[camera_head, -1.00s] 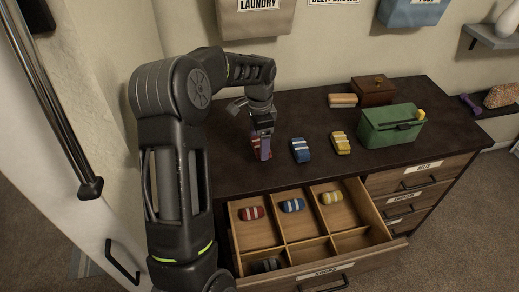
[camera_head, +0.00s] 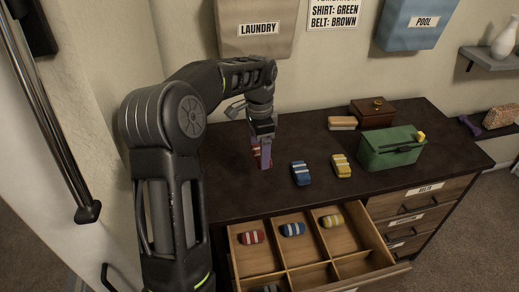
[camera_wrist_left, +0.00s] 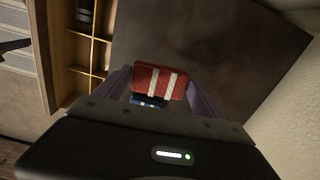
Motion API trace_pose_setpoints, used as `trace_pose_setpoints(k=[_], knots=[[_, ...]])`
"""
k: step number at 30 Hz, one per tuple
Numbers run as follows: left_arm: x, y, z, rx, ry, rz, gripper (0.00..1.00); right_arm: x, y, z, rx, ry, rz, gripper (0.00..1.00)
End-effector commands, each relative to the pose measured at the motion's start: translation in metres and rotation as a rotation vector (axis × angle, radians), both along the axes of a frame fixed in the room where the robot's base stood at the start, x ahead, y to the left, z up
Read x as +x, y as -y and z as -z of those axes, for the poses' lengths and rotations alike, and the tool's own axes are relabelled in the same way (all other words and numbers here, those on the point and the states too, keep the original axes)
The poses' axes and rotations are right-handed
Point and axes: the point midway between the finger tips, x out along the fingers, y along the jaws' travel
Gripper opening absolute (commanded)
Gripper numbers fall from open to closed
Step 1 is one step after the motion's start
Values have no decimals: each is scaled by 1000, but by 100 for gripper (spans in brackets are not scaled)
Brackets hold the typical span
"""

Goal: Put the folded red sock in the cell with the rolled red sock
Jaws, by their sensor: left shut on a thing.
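The folded red sock (camera_wrist_left: 158,82), red with white stripes, is between the fingers of my left gripper (camera_head: 262,158), which is shut on it above the left part of the dresser top. In the head view the fingers mostly hide this sock. The rolled red sock (camera_head: 252,237) lies in the back left cell of the open, divided sock drawer (camera_head: 260,262), in front of and below my left gripper. My right gripper is not in view.
A folded blue sock (camera_head: 300,173) and a folded yellow sock (camera_head: 341,166) lie right of my gripper. Rolled blue (camera_head: 292,229) and yellow (camera_head: 332,221) socks occupy neighbouring cells. A green box (camera_head: 390,149), a wooden box (camera_head: 373,112) and a tan-and-white folded item (camera_head: 342,123) stand farther right.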

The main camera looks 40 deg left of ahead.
Motion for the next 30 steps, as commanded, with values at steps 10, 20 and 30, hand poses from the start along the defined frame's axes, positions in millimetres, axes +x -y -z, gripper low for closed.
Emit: trace_pose_setpoints(k=[10, 20, 30], knots=[[14, 43, 8, -6, 0, -94, 41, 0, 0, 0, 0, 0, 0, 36], [29, 188, 33, -3, -2, -454, 41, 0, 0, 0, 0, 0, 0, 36], [24, 231, 40, 0, 0, -595, 41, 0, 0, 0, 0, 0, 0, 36]])
